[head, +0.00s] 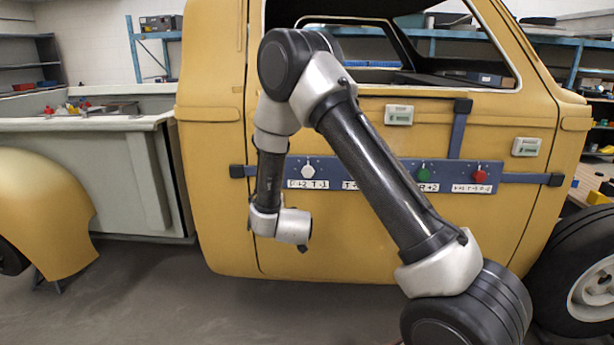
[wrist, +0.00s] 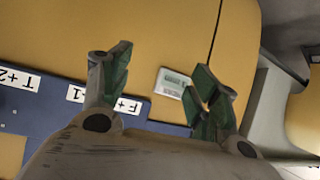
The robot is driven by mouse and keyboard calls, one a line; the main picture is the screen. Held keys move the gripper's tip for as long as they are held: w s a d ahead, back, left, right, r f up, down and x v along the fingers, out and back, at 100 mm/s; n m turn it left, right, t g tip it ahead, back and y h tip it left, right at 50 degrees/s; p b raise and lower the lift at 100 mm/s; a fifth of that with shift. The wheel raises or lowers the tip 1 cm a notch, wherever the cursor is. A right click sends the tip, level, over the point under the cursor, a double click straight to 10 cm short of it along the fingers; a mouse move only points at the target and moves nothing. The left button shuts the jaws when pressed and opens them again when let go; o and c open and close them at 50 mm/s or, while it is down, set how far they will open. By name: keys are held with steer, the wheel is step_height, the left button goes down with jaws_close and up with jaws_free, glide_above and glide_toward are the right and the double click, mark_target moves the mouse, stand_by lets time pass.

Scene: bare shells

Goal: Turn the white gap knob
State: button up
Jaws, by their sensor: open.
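The white knob (head: 307,171) sits on a blue bar (head: 345,173) fixed across the yellow truck door, above a white label. In the head view it shows between my arm's links. I do not make out the white knob in the wrist view. My gripper (wrist: 163,68) is open and empty in the wrist view, its green-padded fingers apart over the yellow panel. In the head view the gripper fingers cannot be made out at my wrist, which is below and left of the knob. The blue bar with labels also shows in the wrist view (wrist: 45,118).
A green knob (head: 424,174) and a red knob (head: 480,175) are farther right on the bar. Display boxes (head: 398,115) (head: 526,147) are on the door. A small display (wrist: 173,83) shows between my fingers in the wrist view. My arm hides the bar's middle.

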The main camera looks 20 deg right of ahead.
mark_target(307, 173)
steer(key=w+d+r+m+t+h, duration=0.1)
steer(key=d+r+t+h, duration=0.15)
steer(key=r, duration=0.35)
steer(key=w+d+r+m+t+h, duration=0.1)
steer(key=d+r+t+h, duration=0.15)
steer(key=r, duration=0.35)
steer(key=shift+n, duration=0.3)
steer(key=x, duration=0.7)
steer(key=shift+w+d+r, duration=0.15)
steer(key=shift+w+d, duration=0.1)
steer(key=shift+w, duration=0.05)
steer(key=c, duration=1)
